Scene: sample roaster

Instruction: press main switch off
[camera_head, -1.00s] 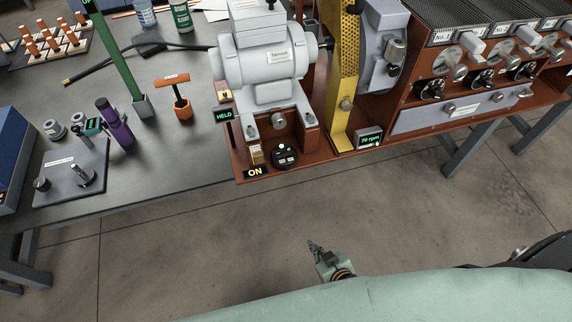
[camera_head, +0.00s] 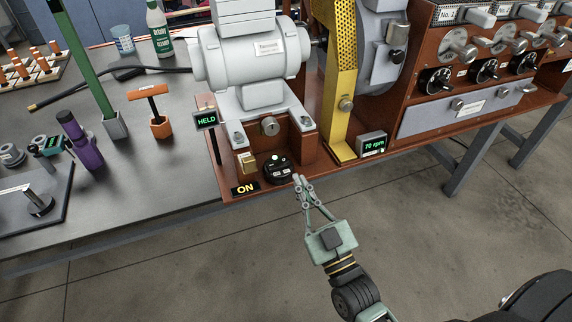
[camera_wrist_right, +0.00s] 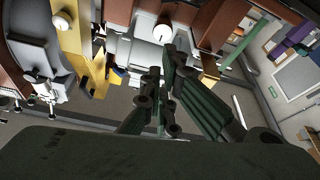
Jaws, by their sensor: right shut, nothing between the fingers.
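A small brass-coloured switch block (camera_head: 248,162) sits on the front of the red-brown machine base, left of a round black dial (camera_head: 277,170). A sign (camera_head: 244,189) below the block reads ON in yellow. My right gripper (camera_head: 298,181) is shut and empty, its tips just right of the black dial and near the base's front edge. I cannot tell whether the tips touch anything. In the right wrist view the gripper (camera_wrist_right: 163,68) points toward the machine, and its fingers hide part of the front. My left gripper is out of view.
A grey motor (camera_head: 253,55) stands behind the switch, with a HELD display (camera_head: 206,120) to its left. A yellow guard (camera_head: 341,110) and a 70 rpm display (camera_head: 371,144) are on the right. Open floor (camera_head: 170,270) lies before the bench.

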